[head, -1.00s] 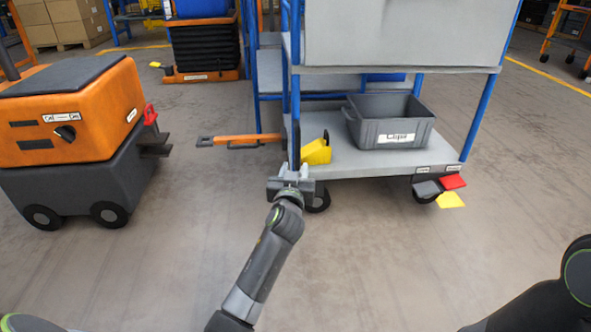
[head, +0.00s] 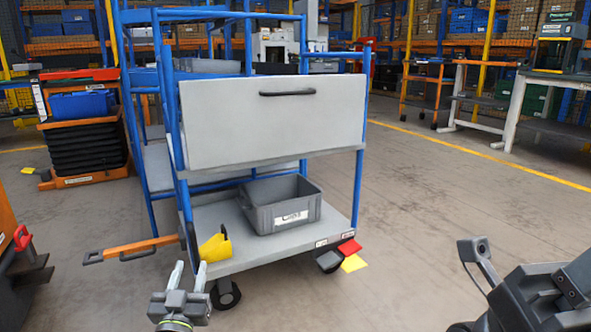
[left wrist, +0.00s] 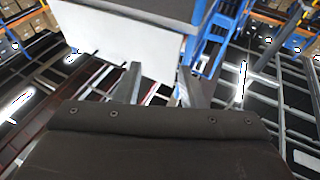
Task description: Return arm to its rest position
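My left gripper (head: 188,270) is low in the head view, in front of the cart's front left corner. Its two fingers stand apart with nothing between them. They also show apart and empty in the left wrist view (left wrist: 158,88). My right arm (head: 525,295) comes in at the lower right of the head view, over bare floor. Its fingers cannot be made out clearly.
A blue-framed cart (head: 262,120) stands ahead, with a grey bin (head: 285,215) and a yellow piece (head: 214,247) on its lower shelf. An orange bar (head: 135,248) juts left from it. An orange machine (head: 18,265) is at far left.

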